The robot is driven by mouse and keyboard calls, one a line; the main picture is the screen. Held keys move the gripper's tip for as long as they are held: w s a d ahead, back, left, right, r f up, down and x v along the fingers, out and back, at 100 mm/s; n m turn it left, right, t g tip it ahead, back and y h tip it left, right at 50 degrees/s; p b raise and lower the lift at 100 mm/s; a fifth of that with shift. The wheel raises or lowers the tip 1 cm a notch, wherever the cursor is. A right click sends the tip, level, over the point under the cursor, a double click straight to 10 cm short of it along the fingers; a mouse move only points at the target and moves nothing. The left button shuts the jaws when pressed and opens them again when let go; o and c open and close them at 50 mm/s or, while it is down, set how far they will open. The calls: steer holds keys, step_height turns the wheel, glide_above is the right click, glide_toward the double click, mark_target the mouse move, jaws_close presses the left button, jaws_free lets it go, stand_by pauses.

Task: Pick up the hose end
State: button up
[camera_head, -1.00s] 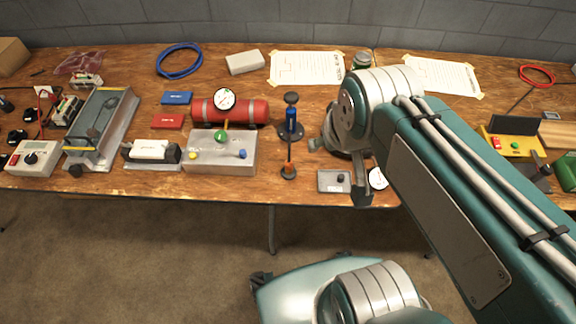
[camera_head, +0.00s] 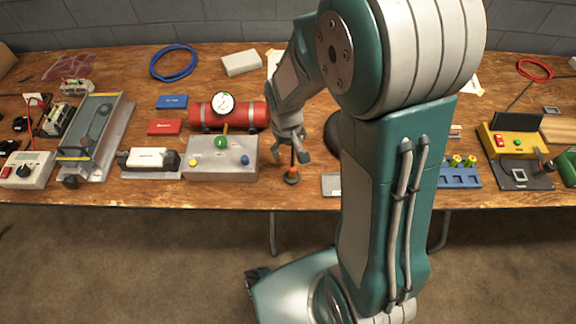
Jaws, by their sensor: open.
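A small upright piece with an orange lower part and a round dark base (camera_head: 291,178) stands near the table's front edge; it is probably the hose end, but I cannot be sure. My gripper (camera_head: 290,153) is open, pointing down just above the base. Its fingers are on either side of the upright's upper part; I cannot tell whether they touch it. My gripper and forearm hide the blue and black fitting behind it.
A grey box with coloured knobs (camera_head: 222,158) and a red cylinder with a gauge (camera_head: 246,115) stand close to the left. A grey plate (camera_head: 331,185) lies to the right, partly behind my arm. A blue hose coil (camera_head: 174,62) lies at the back left.

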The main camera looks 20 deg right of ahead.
mark_target(292, 172)
steer(key=f, duration=0.5)
steer(key=shift+d+f, duration=0.2)
steer(key=shift+f, duration=0.05)
steer(key=f, duration=0.5)
steer(key=shift+s+d+f, duration=0.25)
steer(key=shift+d+f, duration=0.05)
steer(key=shift+d, duration=0.1)
jaws_close()
